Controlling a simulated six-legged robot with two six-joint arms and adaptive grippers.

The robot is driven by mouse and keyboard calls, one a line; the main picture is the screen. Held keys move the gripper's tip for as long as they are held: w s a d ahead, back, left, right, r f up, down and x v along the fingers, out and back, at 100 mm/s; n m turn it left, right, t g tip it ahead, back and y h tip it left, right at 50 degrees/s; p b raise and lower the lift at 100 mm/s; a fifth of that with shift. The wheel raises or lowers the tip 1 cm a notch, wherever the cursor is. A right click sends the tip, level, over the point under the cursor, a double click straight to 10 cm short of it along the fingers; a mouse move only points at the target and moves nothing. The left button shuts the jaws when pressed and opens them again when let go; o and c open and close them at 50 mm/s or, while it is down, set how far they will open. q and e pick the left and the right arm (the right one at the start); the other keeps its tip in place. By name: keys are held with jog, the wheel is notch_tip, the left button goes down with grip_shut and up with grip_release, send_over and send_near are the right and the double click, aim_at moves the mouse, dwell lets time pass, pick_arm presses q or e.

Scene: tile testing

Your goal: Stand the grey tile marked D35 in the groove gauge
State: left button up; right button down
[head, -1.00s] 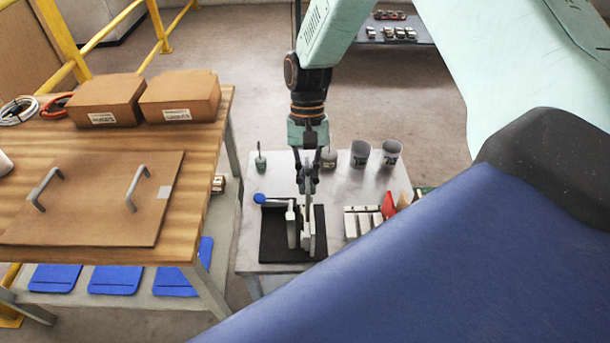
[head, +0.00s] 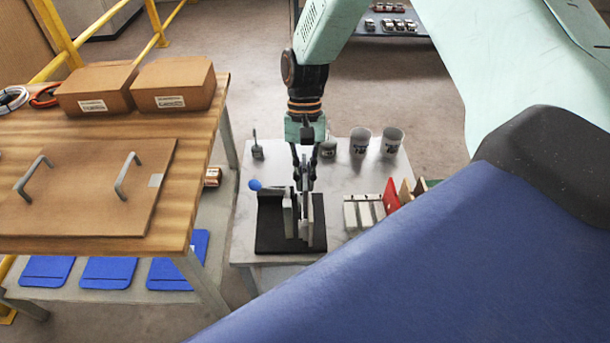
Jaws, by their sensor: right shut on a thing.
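My right gripper (head: 304,186) points down over a black base (head: 275,243) on the small light table. It is shut on a thin grey piece, which looks like the tile (head: 309,216). The piece stands about upright over the base, its mark unreadable. My left gripper is not in view.
A pale slotted block (head: 364,212) and a red piece (head: 391,195) stand right of the base. Two cups (head: 360,142) and small pots are behind. A wooden bench (head: 215,110) with cartons (head: 172,86) is on the left. My blue arm link covers the lower right.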

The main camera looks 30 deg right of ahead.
jog(key=shift+f, duration=0.25)
jog(key=shift+w+f+b, duration=0.1)
jog(key=shift+f+b, duration=0.65)
jog(key=shift+b, duration=0.1)
jog(key=shift+f+b, duration=0.3)
jog(key=shift+b, duration=0.15)
jog(key=shift+f, duration=0.1)
jog(key=shift+f, duration=0.3)
jog(key=shift+f, duration=0.45)
jog(key=shift+f, duration=0.2)
jog(key=shift+f, duration=0.35)
